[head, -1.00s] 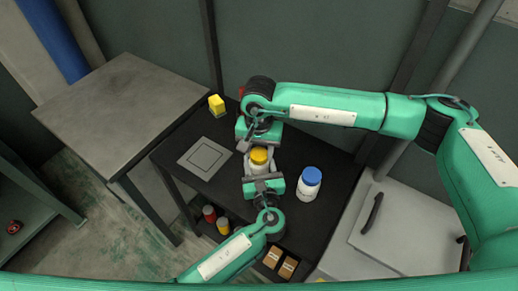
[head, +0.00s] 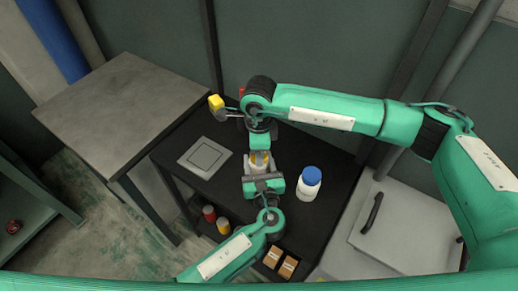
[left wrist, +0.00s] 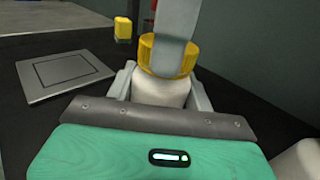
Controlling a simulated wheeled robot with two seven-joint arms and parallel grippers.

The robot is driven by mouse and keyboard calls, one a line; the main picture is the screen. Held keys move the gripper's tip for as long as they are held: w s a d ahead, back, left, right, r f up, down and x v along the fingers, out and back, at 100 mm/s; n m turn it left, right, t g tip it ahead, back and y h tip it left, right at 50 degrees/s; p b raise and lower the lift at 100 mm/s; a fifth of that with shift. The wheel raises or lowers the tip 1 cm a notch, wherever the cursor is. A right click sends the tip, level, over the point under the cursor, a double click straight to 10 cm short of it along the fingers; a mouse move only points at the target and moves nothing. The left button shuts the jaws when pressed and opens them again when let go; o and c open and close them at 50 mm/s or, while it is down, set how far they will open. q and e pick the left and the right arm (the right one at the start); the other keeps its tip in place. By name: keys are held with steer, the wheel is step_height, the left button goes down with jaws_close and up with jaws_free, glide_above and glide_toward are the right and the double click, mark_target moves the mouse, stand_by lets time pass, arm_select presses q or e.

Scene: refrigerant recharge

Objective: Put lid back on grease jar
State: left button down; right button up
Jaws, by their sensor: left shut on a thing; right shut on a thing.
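A white grease jar (left wrist: 160,91) stands on the black table, and it shows partly in the head view (head: 251,166). Its yellow ribbed lid (left wrist: 185,62) is at the top of the jar, seemingly on its mouth; whether it is fully seated I cannot tell. My left gripper (left wrist: 160,88) is shut on the jar body, one finger on each side. My right gripper (head: 260,153) is shut on the lid from above. One of its fingers (left wrist: 178,22) covers part of the lid in the left wrist view.
A white jar with a blue lid (head: 310,183) stands to the right. A flat grey square plate (head: 205,158) lies to the left, and a yellow block (head: 216,103) is at the back left. Cans and small boxes sit on the lower shelf. A grey table (head: 125,110) stands farther left.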

steer(key=m, duration=1.2)
steer(key=o, duration=1.2)
steer(key=shift+c, duration=0.2)
step_height(320, 180, up, 12)
